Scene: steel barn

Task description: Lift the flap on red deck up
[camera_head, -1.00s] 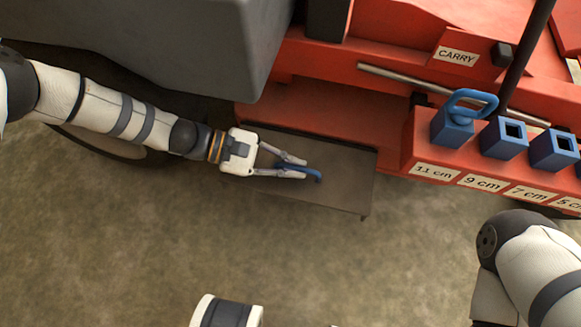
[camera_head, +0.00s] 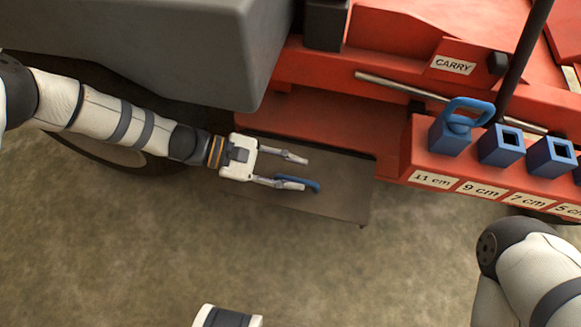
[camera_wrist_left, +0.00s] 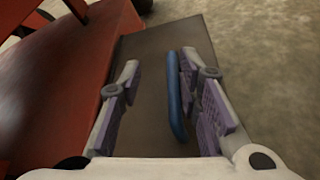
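The flap is a flat dark brown plate (camera_head: 335,190) along the lower edge of the red deck (camera_head: 330,118). It also shows in the left wrist view (camera_wrist_left: 150,65). A blue bar handle (camera_head: 312,184) sits on it. My left gripper (camera_head: 305,173) is over the flap with its fingers spread. In the left wrist view the blue handle (camera_wrist_left: 175,95) lies between the fingers, close to the right one and away from the left one. Contact with the right finger cannot be told. In the head view the lower finger hides part of the handle.
A grey box-shaped body (camera_head: 170,45) overhangs above the left arm. Blue square blocks (camera_head: 502,145) stand on a red ledge with centimetre labels at right. A metal rod (camera_head: 430,95) runs behind them. Concrete floor below the flap is open.

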